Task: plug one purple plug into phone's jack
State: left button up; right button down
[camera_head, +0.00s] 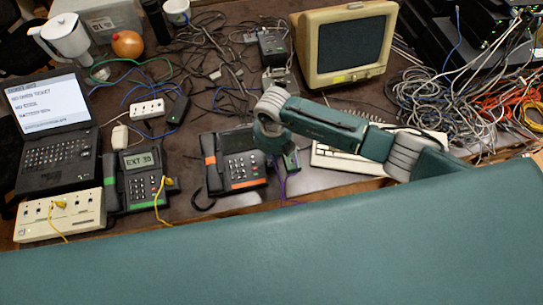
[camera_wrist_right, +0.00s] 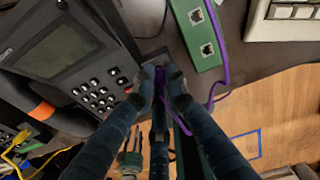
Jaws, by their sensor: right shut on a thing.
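The dark phone with orange trim (camera_head: 243,170) sits mid-table. It also fills the left of the right wrist view (camera_wrist_right: 98,60), keypad showing. My right gripper (camera_head: 277,148) is at the phone's right side. In the wrist view its fingertips (camera_wrist_right: 161,88) are shut on a purple plug (camera_wrist_right: 160,77), close to the phone's edge. Whether the plug touches or enters a jack is hidden. A purple cable (camera_wrist_right: 225,65) runs beside a green box with jacks (camera_wrist_right: 203,40), and it shows below the gripper in the head view (camera_head: 283,186). My left gripper is not in view.
A second phone with green trim (camera_head: 141,180) stands left, beside a beige switch box (camera_head: 60,216) with yellow cables. A keyboard (camera_head: 335,160) lies right of the gripper, below a monitor (camera_head: 346,45). Tangled cables (camera_head: 440,105) cover the right. The table's front edge is close.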

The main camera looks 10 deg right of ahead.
jog(key=shift+f, duration=0.3)
dwell(0.5)
jog(key=c, duration=1.7)
grip_release()
jog(key=shift+r, duration=0.1)
notch_tip(320, 180, up, 12)
jog(key=shift+s+d+f, duration=0.1)
